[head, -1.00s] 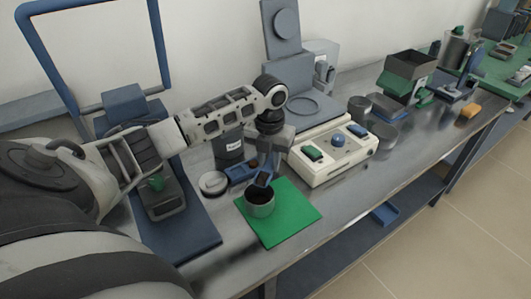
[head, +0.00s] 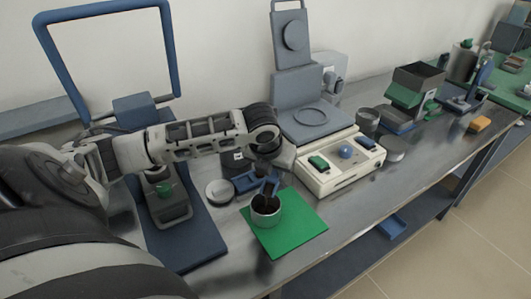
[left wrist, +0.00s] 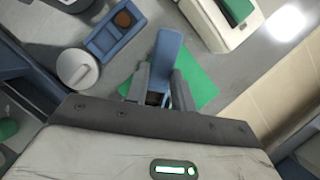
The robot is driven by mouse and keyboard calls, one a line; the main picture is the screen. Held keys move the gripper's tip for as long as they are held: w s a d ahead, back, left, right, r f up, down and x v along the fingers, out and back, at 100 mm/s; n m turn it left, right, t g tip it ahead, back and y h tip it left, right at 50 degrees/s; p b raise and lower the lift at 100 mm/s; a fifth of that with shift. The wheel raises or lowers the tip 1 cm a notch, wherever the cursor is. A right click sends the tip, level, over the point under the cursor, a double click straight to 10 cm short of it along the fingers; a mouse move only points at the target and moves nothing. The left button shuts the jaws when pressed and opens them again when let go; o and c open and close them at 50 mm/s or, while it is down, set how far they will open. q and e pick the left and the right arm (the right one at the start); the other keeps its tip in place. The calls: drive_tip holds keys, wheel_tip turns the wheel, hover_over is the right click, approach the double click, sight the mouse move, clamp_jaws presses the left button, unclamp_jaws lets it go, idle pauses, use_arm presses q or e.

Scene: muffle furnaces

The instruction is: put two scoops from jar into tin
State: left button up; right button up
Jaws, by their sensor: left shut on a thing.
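A grey tin (head: 266,217) stands upright on a green mat (head: 300,232), and its inside looks dark. My left gripper (left wrist: 160,90) is shut on a blue scoop (left wrist: 167,52), which also shows in the head view (head: 271,187). The scoop points down at the mouth of the tin; I cannot tell if it touches the rim or what it carries. A dark labelled jar (head: 237,160) stands behind the tin, partly hidden by my left arm. A round pale lid (head: 219,190) lies beside it, also in the left wrist view (left wrist: 77,68). My right gripper is out of view.
A blue holder (left wrist: 112,32) with a round brown spot lies between lid and mat. A cream device (head: 340,165) with green and blue parts stands right of the mat. Metal dishes (head: 395,149) lie beyond it. The bench front edge is close to the mat.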

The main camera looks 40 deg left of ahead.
use_arm(q)
drive_tip(key=shift+s+d+r+t+y, duration=0.15)
drive_tip(key=shift+s+t+y, duration=0.3)
drive_tip(key=shift+t, duration=0.25)
drive_tip(key=shift+s+d+r+t, duration=0.1)
drive_tip(key=shift+r+t, duration=0.1)
drive_tip(key=shift+t, duration=0.1)
drive_tip(key=shift+s+f+t+b, duration=0.1)
drive_tip(key=shift+s+t+b, duration=0.35)
drive_tip(key=shift+b, duration=0.3)
drive_tip(key=shift+s+d+t+y+b, duration=0.15)
drive_tip(key=shift+t+y+b, duration=0.2)
drive_tip(key=shift+t+b, duration=0.15)
drive_tip(key=shift+r, duration=0.35)
